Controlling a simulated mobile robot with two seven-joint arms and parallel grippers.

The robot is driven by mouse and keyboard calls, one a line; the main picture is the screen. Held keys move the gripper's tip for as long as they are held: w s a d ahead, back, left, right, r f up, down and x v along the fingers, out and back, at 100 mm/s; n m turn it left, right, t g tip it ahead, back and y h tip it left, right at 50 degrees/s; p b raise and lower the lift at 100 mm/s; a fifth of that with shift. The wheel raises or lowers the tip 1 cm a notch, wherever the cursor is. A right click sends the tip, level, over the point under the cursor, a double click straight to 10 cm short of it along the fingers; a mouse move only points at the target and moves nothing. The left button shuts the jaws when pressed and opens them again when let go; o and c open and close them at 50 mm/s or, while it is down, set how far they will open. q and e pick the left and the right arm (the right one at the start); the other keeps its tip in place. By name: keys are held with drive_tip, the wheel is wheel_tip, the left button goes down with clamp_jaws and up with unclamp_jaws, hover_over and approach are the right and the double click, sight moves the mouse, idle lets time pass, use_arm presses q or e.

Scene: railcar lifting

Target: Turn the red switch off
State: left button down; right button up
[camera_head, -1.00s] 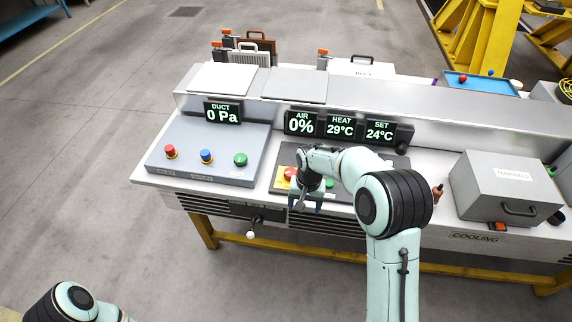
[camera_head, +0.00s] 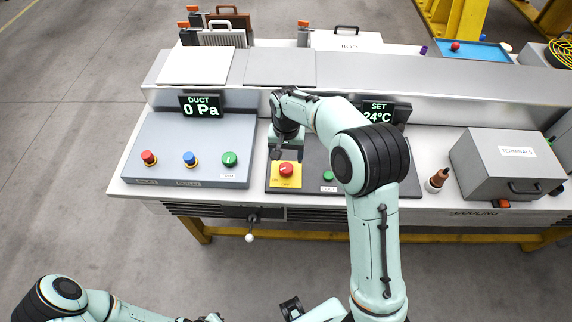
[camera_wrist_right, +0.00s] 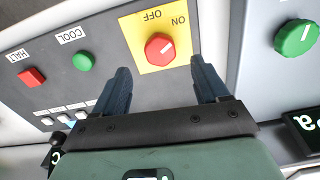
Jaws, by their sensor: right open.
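The red switch (camera_head: 286,170) is a round red knob on a yellow plate on the dark panel. In the right wrist view the red switch (camera_wrist_right: 159,49) has a white mark slanting toward the ON label; OFF is beside it. My right gripper (camera_head: 286,154) is at the switch's far side in the head view, close to it. In the wrist view my right gripper (camera_wrist_right: 159,68) is open and empty, with one finger to each side of the knob. Contact cannot be told. My left arm shows at the bottom left, but its gripper cannot be made out.
A green button (camera_head: 328,176) sits right of the switch. A grey box (camera_head: 508,165) stands at right.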

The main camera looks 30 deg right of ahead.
sight(286, 167)
wheel_tip(286, 167, down, 6)
drive_tip(key=shift+r, duration=0.1)
drive_tip(key=c, duration=1.1)
